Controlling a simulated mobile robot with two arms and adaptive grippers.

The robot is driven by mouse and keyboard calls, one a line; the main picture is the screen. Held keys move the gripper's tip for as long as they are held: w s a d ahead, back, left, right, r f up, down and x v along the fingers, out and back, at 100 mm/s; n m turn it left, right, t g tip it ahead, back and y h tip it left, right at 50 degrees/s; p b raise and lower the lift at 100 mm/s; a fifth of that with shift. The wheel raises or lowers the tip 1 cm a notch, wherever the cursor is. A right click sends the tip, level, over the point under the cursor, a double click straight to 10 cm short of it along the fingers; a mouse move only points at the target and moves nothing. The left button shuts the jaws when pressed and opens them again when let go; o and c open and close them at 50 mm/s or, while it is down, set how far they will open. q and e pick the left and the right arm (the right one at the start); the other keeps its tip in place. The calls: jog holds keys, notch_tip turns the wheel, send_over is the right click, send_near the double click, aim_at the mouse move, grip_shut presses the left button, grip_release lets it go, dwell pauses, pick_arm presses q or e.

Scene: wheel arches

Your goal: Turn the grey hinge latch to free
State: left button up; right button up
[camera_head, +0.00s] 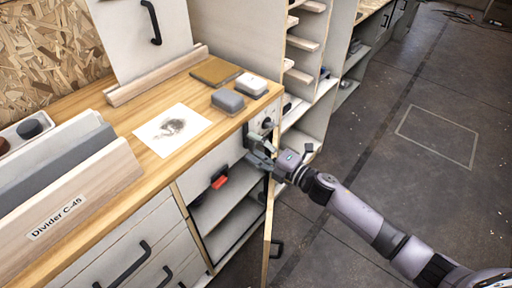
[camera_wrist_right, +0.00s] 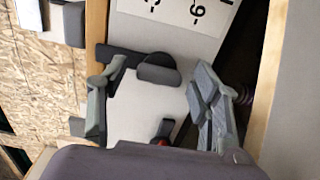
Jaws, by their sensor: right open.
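The grey hinge latch (camera_wrist_right: 158,73) shows in the right wrist view as a dark grey rounded piece on a white panel, beside a longer dark bar (camera_wrist_right: 120,56). My right gripper (camera_wrist_right: 156,86) is open, with one finger on each side of the latch. No contact is visible, and I cannot tell the depth between them. In the head view my right gripper (camera_head: 261,154) is at the cabinet front, just below the worktop edge, and mostly hides the latch. My left gripper is not in view.
The wooden worktop (camera_head: 85,95) holds grey blocks (camera_head: 228,100) and a paper (camera_head: 172,129).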

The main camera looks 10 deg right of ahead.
jog(key=v, duration=1.2)
dwell(0.3)
jog(key=d+f+m+h+p, duration=0.1)
jog(key=d+f+m+h, duration=0.5)
jog(key=f, duration=0.7)
jog(key=s+d+f+m+g+h+p, duration=0.15)
jog(key=s+f+m, duration=0.25)
jog(key=f, duration=0.4)
jog(key=s+d+f+m+g+h, duration=0.25)
jog(key=s+f+m, duration=0.2)
jog(key=f, duration=0.45)
jog(key=s+f+m+g+h+p, duration=0.1)
jog(key=s+f+m+g, duration=0.35)
jog(key=s+f, duration=0.9)
jog(key=s+a+f+m+g, duration=0.2)
jog(key=s+a, duration=0.1)
jog(key=s, duration=0.7)
jog(key=s+a+f+m+g, duration=0.2)
jog(key=s+a, duration=0.1)
jog(key=s, duration=0.7)
jog(key=shift+g+p, duration=0.35)
jog(key=shift+p, duration=0.05)
